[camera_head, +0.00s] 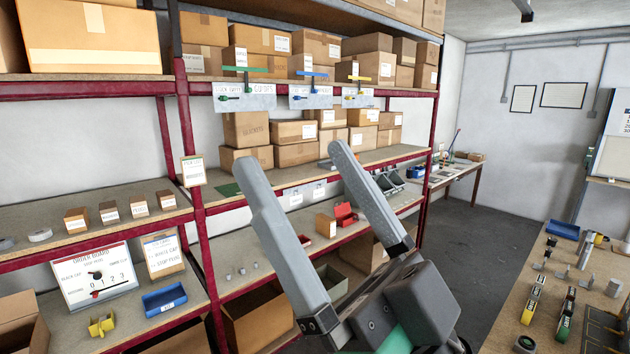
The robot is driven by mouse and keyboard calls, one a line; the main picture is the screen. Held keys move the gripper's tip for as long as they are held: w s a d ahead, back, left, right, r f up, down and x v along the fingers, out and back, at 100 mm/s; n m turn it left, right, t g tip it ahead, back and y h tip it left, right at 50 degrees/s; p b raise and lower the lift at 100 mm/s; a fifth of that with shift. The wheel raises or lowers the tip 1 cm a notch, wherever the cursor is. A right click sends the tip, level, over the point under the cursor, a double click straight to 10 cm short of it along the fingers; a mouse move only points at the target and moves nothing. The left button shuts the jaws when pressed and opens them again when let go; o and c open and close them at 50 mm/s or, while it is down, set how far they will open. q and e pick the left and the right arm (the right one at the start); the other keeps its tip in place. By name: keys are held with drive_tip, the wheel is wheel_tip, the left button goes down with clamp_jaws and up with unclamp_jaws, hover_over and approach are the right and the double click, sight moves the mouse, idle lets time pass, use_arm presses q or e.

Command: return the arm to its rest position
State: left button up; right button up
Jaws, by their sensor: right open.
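My right gripper (288,158) comes up from the bottom of the head view, right of centre. Its two long grey fingers point up and away toward the shelving and stand wide apart. Nothing is held between them; shelf boards and small items show through the gap behind. The grey gripper body and a bit of green show at the bottom edge. How far the fingertips are from the shelves is hard to tell. My left gripper is not in view.
Red-framed shelving (186,130) with cardboard boxes fills the left and middle. An order board (95,277), a blue tray (165,299) and a red bin (345,214) sit on it. A workbench (508,318) with profiles and small parts is at right. Open floor (474,255) lies between.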

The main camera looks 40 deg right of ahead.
use_arm(q)
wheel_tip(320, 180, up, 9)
drive_tip(key=p, duration=0.8)
drive_tip(key=shift+p, duration=0.4)
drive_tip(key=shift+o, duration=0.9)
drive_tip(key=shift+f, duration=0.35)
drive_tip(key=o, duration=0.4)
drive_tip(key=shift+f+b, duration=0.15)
drive_tip(key=shift+b, duration=0.2)
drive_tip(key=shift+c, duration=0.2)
